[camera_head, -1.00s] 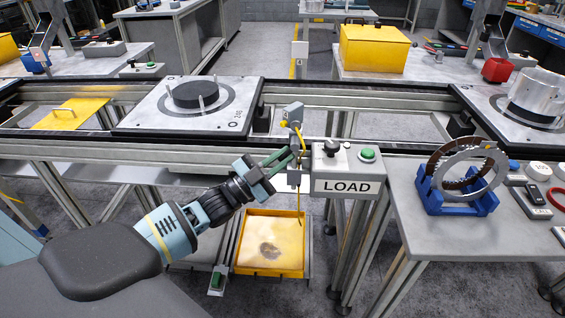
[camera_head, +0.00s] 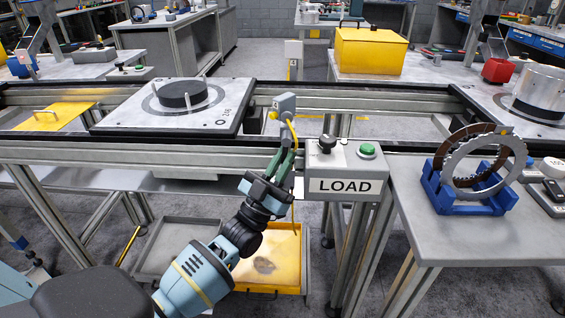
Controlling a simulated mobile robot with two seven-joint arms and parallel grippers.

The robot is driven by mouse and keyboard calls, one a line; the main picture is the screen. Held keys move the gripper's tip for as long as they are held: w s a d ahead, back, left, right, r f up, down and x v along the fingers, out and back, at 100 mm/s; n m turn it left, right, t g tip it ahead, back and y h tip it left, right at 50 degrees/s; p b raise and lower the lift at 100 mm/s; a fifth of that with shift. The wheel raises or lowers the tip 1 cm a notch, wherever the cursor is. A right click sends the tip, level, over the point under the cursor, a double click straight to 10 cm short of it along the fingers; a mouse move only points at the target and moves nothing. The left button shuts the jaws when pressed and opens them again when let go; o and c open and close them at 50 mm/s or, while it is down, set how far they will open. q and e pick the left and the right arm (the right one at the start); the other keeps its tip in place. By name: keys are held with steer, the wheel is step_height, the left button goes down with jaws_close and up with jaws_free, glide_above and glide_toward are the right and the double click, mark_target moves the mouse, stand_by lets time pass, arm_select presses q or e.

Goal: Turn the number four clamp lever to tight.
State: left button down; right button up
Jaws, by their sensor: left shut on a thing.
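A small grey box (camera_head: 285,103) with yellow parts stands on the near rail of the conveyor, left of the LOAD box. A yellow lever-like piece (camera_head: 291,129) runs down from it; I take this as the clamp lever, but cannot read a clear number four. My left gripper (camera_head: 284,154) points up from below, its green fingers closed around this area just under the grey box. The fingers hide what lies between them, and the lever's exact angle is unclear. My right gripper is out of view.
The LOAD control box (camera_head: 344,172) with a black knob and green button is close on the right. A pallet (camera_head: 225,118) with a black disc lies behind left. A yellow tray (camera_head: 268,285) is below. A blue stand (camera_head: 467,195) holds rings on the right table.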

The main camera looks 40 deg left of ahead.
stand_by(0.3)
arm_select(q)
steer(key=c, duration=1.5)
jaws_free()
steer(key=b+v, duration=0.1)
steer(key=v, duration=0.5)
steer(key=shift+s+f, duration=0.2)
steer(key=shift+f, duration=0.1)
steer(key=shift+s+a+f, duration=0.1)
steer(key=shift+s+f, duration=0.2)
steer(key=shift+s, duration=0.1)
steer(key=shift+c, duration=0.4)
